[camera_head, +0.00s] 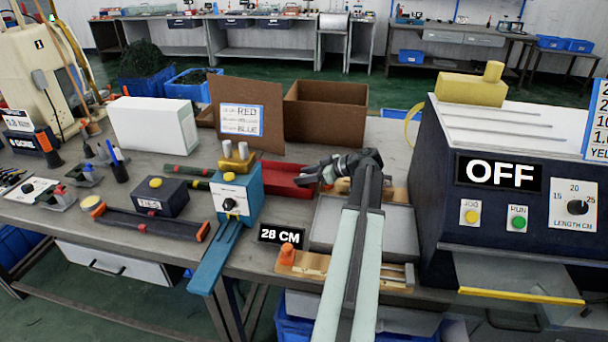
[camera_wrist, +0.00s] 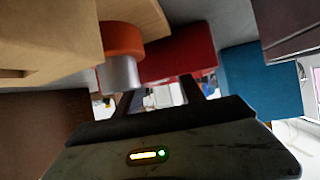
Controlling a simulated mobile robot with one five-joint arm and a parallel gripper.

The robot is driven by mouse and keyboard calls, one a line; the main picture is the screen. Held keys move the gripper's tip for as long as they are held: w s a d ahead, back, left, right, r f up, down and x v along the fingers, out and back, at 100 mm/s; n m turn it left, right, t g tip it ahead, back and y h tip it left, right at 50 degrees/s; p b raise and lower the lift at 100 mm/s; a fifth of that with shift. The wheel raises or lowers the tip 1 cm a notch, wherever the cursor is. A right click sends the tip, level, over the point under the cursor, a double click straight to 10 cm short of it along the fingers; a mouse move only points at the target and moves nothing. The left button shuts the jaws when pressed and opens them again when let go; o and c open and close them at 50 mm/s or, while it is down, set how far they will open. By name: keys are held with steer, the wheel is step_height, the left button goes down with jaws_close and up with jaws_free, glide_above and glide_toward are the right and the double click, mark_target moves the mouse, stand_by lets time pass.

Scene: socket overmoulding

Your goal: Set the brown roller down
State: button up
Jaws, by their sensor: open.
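My gripper (camera_head: 318,173) is open beside the red tray (camera_head: 287,180), at its right end in the head view. Its two dark fingers also show in the wrist view (camera_wrist: 160,90), apart, with nothing seen between them. I cannot make out a brown roller for certain in either view. A short orange and silver cylinder (camera_wrist: 121,56) sits close to the left finger in the wrist view, against tan wood. The red tray also shows beyond the fingers (camera_wrist: 180,57). My arm hides part of the bench around the gripper.
A blue machine (camera_head: 236,198) stands left of the tray, with dark rods (camera_head: 182,170) behind it. A grey tray (camera_head: 328,225) and wooden board (camera_head: 312,263) lie by my arm. The large machine marked OFF (camera_head: 500,215) blocks the right. Cardboard boxes (camera_head: 325,118) stand behind.

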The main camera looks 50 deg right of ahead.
steer(key=p+v, duration=0.4)
steer(key=v, duration=0.7)
steer(key=shift+w+r+p, duration=0.1)
steer(key=shift+r+p, duration=0.1)
steer(key=shift+p, duration=0.15)
steer(key=shift+s+d, duration=0.1)
steer(key=shift+s, duration=0.15)
